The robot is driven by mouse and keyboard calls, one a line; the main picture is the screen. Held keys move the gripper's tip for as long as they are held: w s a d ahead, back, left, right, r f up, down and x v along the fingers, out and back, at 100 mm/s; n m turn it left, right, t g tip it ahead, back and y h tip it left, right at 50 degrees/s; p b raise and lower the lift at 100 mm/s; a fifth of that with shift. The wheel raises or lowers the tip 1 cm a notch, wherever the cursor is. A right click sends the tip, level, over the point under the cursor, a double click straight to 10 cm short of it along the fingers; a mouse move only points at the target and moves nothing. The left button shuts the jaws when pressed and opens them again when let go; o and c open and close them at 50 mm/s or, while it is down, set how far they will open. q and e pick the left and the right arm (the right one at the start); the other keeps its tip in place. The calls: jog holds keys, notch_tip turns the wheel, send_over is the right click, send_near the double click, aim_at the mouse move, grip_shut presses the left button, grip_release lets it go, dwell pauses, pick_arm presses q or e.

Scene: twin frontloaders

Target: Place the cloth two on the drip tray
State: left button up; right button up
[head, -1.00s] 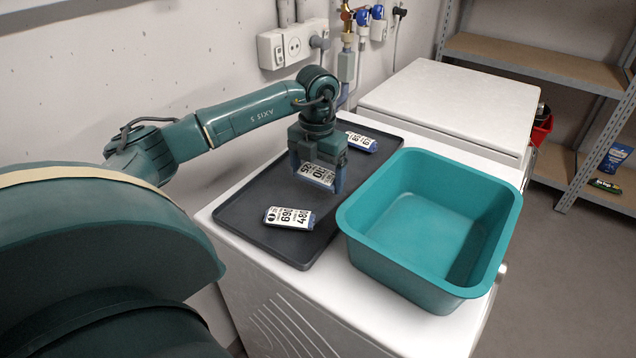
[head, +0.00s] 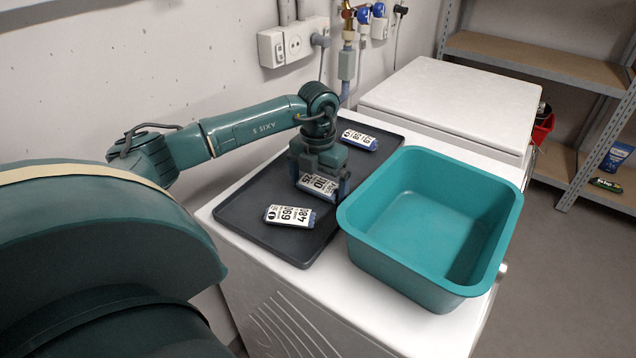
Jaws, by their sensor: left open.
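Three small flat white-and-blue pieces with black print are at the dark grey drip tray (head: 245,215); I cannot tell by name which is cloth two. One printed piece (head: 319,186) is between the fingers of my left gripper (head: 320,184), low over the tray or on it. That gripper is open, points down and partly hides the piece. A second printed piece (head: 289,216) lies at the front of the tray. A third printed piece (head: 358,140) lies at the back. My right gripper is out of the picture.
A deep teal tub (head: 400,230), empty inside, stands right beside the tray on the white machine top (head: 340,262). A second white machine (head: 455,100) stands behind. A wall socket (head: 293,45) and pipes are at the back. The tray's left side is bare.

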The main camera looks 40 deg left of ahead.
aim_at(318, 183)
pick_arm(q)
notch_tip(318, 183, up, 12)
jog(key=shift+r, duration=0.2)
dwell(0.8)
